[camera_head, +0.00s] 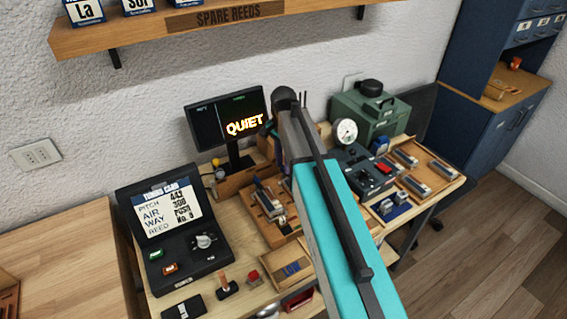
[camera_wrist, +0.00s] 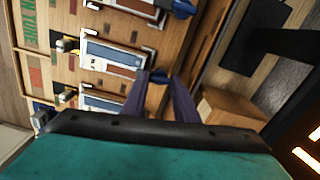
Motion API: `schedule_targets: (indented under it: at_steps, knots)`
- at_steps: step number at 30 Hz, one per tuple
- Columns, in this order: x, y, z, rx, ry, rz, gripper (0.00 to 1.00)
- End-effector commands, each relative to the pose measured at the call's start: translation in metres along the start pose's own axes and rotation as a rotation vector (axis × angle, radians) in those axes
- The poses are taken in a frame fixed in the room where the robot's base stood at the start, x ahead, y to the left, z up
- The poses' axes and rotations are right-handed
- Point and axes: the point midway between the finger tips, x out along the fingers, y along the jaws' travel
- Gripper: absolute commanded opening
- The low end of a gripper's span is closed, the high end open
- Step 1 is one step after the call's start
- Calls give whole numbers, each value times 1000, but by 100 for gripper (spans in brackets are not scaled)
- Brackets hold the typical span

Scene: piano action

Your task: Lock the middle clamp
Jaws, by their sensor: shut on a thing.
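In the wrist view my gripper (camera_wrist: 159,84) has its two purple-grey fingers closed around a small blue knob (camera_wrist: 158,75). The knob lies beside the middle metal clamp plate (camera_wrist: 112,53) on a wooden board; whether it belongs to that clamp is hard to tell. Another clamp plate (camera_wrist: 138,6) with its own blue knob (camera_wrist: 183,8) is at the top edge. A third clamp plate (camera_wrist: 100,103) is lower, partly hidden by my wrist. In the head view the wooden board (camera_head: 284,228) is partly covered by my teal arm, and my fingertips are hidden.
A dark tuning case (camera_head: 180,235) stands left of the board and a monitor (camera_head: 228,120) reading QUIET behind it. A green machine (camera_head: 370,108) and a dark control box (camera_head: 365,165) stand to the right. A wooden block (camera_wrist: 232,108) is close to my fingers.

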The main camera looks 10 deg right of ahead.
Motion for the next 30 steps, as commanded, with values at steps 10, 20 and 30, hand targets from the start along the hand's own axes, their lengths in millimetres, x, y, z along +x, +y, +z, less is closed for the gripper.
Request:
schedule_targets:
  at_steps: [10, 20, 30]
  knots:
    - [-1, -1, -1, 157, 1, -2, 4]
    - [-1, 0, -1, 179, 1, -2, 4]
    - [0, 0, -1, 178, 1, -1, 45]
